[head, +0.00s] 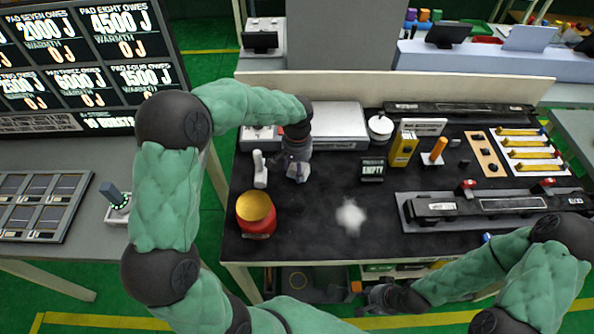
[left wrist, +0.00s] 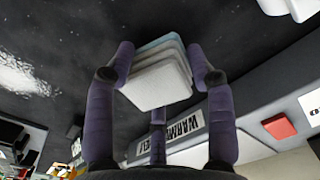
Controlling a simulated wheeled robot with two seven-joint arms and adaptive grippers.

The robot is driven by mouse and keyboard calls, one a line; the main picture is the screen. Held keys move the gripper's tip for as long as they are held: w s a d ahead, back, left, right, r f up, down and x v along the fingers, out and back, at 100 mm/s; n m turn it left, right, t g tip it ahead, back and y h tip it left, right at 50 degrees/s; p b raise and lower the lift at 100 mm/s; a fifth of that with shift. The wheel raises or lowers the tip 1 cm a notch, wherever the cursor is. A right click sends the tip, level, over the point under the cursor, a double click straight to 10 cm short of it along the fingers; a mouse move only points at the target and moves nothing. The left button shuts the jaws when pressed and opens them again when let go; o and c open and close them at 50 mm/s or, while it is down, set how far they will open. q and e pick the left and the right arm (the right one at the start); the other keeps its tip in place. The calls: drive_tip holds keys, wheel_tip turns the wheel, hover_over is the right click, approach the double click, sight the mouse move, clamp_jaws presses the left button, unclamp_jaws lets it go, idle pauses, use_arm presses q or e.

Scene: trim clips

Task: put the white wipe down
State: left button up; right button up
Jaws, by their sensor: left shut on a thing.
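The white wipe (left wrist: 158,84) is a folded, layered pad, with a pale blue layer at its far edge in the left wrist view. My left gripper (left wrist: 161,68) is shut on it, with dark fingers at its sides. In the head view my left gripper (head: 297,160) points down over the black worktop (head: 310,230), left of its middle, and the wipe (head: 299,175) shows below the fingers. I cannot tell whether the wipe touches the worktop. My right gripper (head: 378,300) is low, in front of the table's front edge; its fingers are too dark to read.
A red jar with a yellow top (head: 256,214) and a white upright piece (head: 260,168) stand left of my left gripper. A pale whitish patch (head: 350,216) lies mid-worktop. A yellow box (head: 402,148) and a long dark bar fixture (head: 490,208) are to the right.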

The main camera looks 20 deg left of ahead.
use_arm(q)
drive_tip(key=shift+f, duration=0.55)
drive_tip(key=shift+f, duration=0.15)
drive_tip(key=o, duration=1.1)
wheel_tip(320, 180, up, 12)
drive_tip(key=p, duration=0.3)
